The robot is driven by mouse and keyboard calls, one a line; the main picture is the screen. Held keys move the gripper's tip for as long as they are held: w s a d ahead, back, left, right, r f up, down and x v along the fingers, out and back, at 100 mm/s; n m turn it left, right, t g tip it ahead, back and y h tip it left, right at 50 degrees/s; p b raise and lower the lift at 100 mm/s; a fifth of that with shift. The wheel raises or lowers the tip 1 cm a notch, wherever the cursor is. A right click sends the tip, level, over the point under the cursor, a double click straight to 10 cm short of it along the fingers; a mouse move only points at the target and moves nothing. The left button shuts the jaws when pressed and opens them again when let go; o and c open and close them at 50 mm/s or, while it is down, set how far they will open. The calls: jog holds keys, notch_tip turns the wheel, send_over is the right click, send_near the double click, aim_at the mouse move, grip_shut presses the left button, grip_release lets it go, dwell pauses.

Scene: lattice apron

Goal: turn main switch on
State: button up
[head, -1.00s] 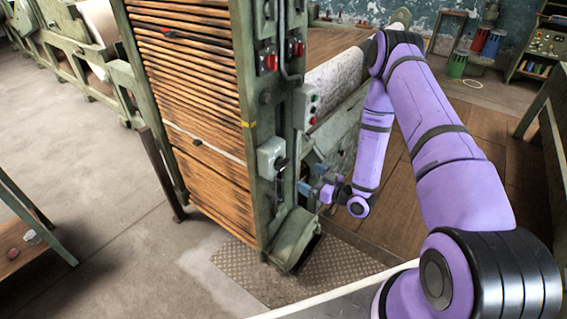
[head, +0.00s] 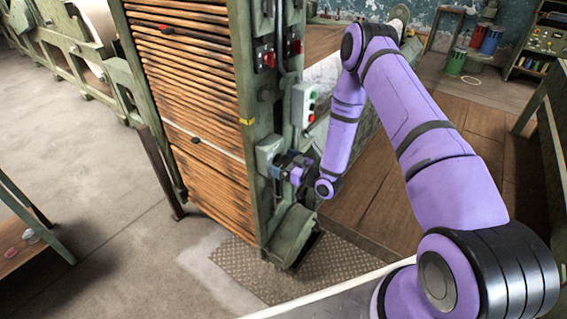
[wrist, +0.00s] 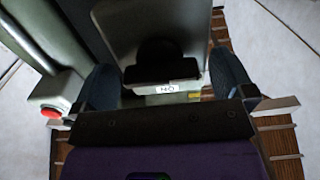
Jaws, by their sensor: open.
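The main switch is a light grey box (head: 267,152) on the green machine post, with a dark knob at its side. In the wrist view the grey box (wrist: 150,30) has a black knob (wrist: 160,62) in the middle and a small white label below it, too small to read surely. My gripper (head: 284,166) is right at the box in the head view. In the wrist view its two dark fingers (wrist: 166,85) are open, one on each side of the knob. I cannot tell whether they touch it. The gripper partly hides the knob in the head view.
A control box (head: 304,104) with green and red buttons is mounted just above. Red switches (head: 268,58) sit higher on the post. A red button (wrist: 52,110) shows beside the left finger in the wrist view. Wooden slats (head: 190,90) fill the machine's side.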

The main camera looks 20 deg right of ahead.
jog(key=c, duration=0.9)
jog(key=m, duration=0.4)
jog(key=shift+d+m, duration=0.1)
jog(key=shift+m, duration=0.2)
jog(key=m, duration=0.4)
jog(key=shift+m, duration=0.3)
jog(key=m, duration=0.4)
jog(key=shift+f+m, duration=0.1)
jog(key=shift+m, duration=2.3)
